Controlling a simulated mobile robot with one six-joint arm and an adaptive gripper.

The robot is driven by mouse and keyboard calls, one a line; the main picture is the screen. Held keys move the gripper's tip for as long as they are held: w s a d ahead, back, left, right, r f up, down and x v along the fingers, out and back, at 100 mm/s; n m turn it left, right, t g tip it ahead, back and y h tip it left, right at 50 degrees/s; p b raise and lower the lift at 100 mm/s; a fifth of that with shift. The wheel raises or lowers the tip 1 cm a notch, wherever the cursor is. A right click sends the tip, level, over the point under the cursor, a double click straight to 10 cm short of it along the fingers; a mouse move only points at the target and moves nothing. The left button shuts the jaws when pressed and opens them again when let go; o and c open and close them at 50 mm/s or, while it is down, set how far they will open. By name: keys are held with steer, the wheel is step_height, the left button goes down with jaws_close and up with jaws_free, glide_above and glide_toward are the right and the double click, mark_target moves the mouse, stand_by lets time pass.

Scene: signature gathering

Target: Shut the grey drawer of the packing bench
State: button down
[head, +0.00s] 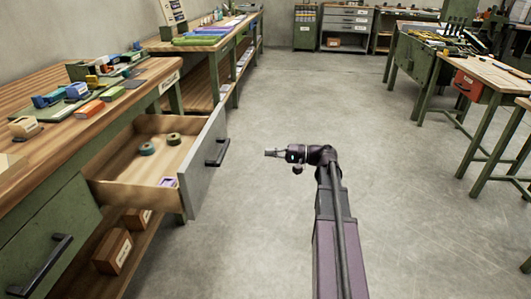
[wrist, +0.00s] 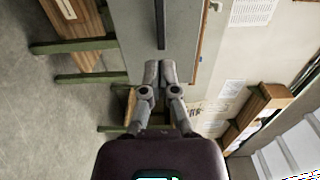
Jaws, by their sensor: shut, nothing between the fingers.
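The grey drawer (head: 204,172) of the packing bench (head: 62,137) stands pulled out to the right, with its wooden inside showing. Its grey front has a dark bar handle (head: 217,152).
Below the bench a green front with a dark handle (head: 40,265) and cardboard boxes (head: 113,250) show. Coloured tools and boxes lie on the bench top. Another green-legged table (head: 490,75) stands at the right. The grey floor (head: 300,100) between is clear.

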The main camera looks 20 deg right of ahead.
mark_target(226, 150)
steer(key=x, duration=1.3)
stand_by(0.4)
